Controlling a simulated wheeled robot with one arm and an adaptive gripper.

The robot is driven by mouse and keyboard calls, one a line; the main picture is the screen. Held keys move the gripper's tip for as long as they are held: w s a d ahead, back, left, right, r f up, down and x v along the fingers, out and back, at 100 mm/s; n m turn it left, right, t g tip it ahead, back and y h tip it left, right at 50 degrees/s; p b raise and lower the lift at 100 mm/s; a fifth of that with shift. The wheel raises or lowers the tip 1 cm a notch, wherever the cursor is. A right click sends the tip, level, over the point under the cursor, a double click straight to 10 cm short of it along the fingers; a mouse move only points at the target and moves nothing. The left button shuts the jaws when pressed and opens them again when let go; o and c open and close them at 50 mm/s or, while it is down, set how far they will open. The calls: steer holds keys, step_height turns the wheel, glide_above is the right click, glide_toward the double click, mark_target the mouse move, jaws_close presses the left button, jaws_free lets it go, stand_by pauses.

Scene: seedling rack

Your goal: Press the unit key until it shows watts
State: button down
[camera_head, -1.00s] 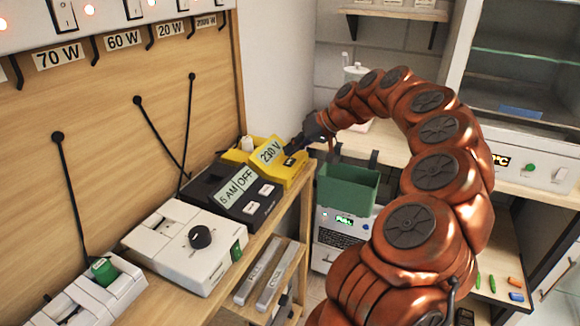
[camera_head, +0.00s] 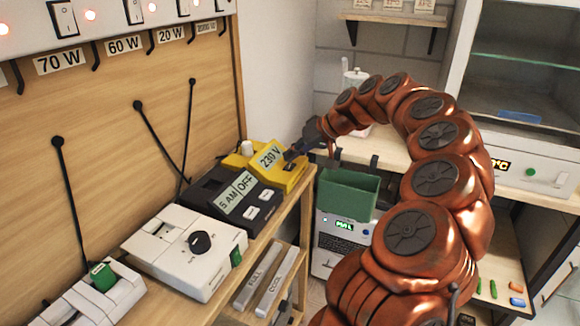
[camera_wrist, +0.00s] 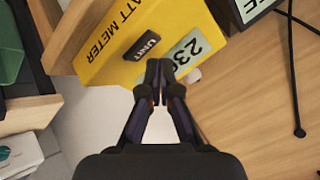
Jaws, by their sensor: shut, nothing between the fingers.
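The yellow watt meter (camera_head: 292,174) stands at the far end of the wooden shelf, and its pale display (camera_head: 269,155) reads 230 V. In the wrist view the meter (camera_wrist: 105,62) carries the words WATT METER, a dark key marked UNIT (camera_wrist: 142,46) and part of the display (camera_wrist: 186,50). My gripper (camera_wrist: 160,64) is shut and empty, its tips right beside the UNIT key, towards the display. I cannot tell whether they touch the meter. In the head view my gripper (camera_head: 291,155) is over the meter's right side and hides the key.
A black timer (camera_head: 228,194) reading 5 AM OFF sits next to the meter. A white box with a black knob (camera_head: 201,242) is nearer. A green bin (camera_head: 347,193) hangs right of the shelf. A wooden board with cords rises behind the devices.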

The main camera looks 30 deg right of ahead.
mark_target(292, 166)
steer(key=shift+f, duration=0.2)
stand_by(0.4)
steer(key=shift+f+b, duration=0.25)
steer(key=shift+b, duration=0.3)
steer(key=shift+f+b, duration=0.3)
stand_by(0.5)
steer(key=shift+r, duration=0.75)
steer(key=shift+r+p, duration=0.7)
steer(key=shift+r, duration=1.8)
steer(key=shift+a, duration=0.1)
